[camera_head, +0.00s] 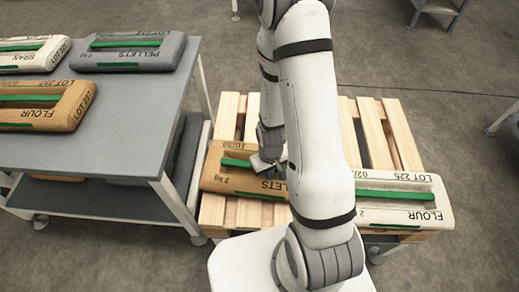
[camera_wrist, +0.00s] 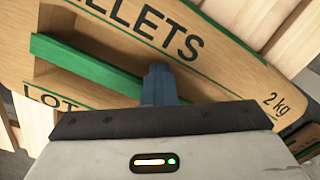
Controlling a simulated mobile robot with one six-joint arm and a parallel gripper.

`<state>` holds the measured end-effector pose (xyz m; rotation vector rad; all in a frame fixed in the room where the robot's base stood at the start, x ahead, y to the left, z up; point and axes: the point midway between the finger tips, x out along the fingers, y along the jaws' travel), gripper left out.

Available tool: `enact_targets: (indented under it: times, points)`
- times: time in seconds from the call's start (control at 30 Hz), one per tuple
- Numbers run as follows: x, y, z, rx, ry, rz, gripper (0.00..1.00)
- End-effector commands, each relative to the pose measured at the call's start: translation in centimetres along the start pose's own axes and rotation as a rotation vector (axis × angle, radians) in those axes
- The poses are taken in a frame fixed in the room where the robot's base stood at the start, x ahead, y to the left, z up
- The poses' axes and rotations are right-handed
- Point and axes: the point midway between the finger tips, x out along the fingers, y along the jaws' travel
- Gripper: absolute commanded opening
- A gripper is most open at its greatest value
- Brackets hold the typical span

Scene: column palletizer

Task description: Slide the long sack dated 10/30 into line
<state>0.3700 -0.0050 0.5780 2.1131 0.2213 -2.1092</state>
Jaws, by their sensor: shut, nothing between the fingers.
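The long sack dated 10/30 (camera_head: 222,179) is tan with a green band and reads PELLETS and 2 kg. It lies flat on the wooden pallet (camera_head: 211,213), left of my arm, which hides its right part. In the wrist view the same tan sack (camera_wrist: 225,78) fills most of the picture, with PELLETS, 2 kg and part of LOT showing. My gripper (camera_head: 262,166) is shut and empty, pointing down at the sack's middle beside the green band. Its dark blue fingertips show close together in the wrist view (camera_wrist: 158,82). I cannot tell whether they touch the sack.
A white FLOUR sack (camera_head: 400,212), LOT 225, lies on the pallet's right part, partly behind my arm. The pallet's far slats are bare. A grey table (camera_head: 125,105) at the left carries a tan FLOUR sack (camera_head: 70,116), a grey PELLETS sack (camera_head: 160,55) and a white BRAN sack (camera_head: 25,57).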

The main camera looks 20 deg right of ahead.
Motion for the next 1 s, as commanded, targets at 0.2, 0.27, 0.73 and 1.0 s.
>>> enact_targets:
  times: [0.2, 0.27, 0.73, 1.0]
  points:
    - [0.1, -0.4, 0.4, -0.001, -0.007, -0.001, 0.00]
    - [0.1, -0.6, 0.1, -0.002, -0.006, -0.001, 0.00]
    - [0.1, -2.9, -1.7, -0.003, -0.002, -0.001, 0.00]
    - [0.0, -4.2, -2.8, -0.002, -0.001, 0.000, 0.00]
